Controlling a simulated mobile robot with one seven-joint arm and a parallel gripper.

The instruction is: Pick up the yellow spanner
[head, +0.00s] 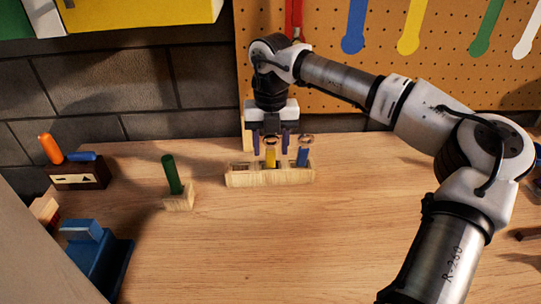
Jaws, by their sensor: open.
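The yellow spanner (270,158) stands upright in a slot of a light wooden block (270,180), with its ring end up. My gripper (270,147) points down directly over the yellow spanner. Its two fingers are open, one on each side of the spanner's top, and I cannot tell whether they touch it. A blue spanner (303,156) stands in the slot to the right, beside the right finger. The left slot of the block looks empty. The lower part of the yellow spanner is hidden in the block.
A green rod (172,174) stands in a small wooden block to the left. A blue tool (90,255) and a dark box (80,178) with an orange handle lie further left. Flat coloured spanner shapes, including a yellow one (412,28), show on the pegboard behind. The front bench is clear.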

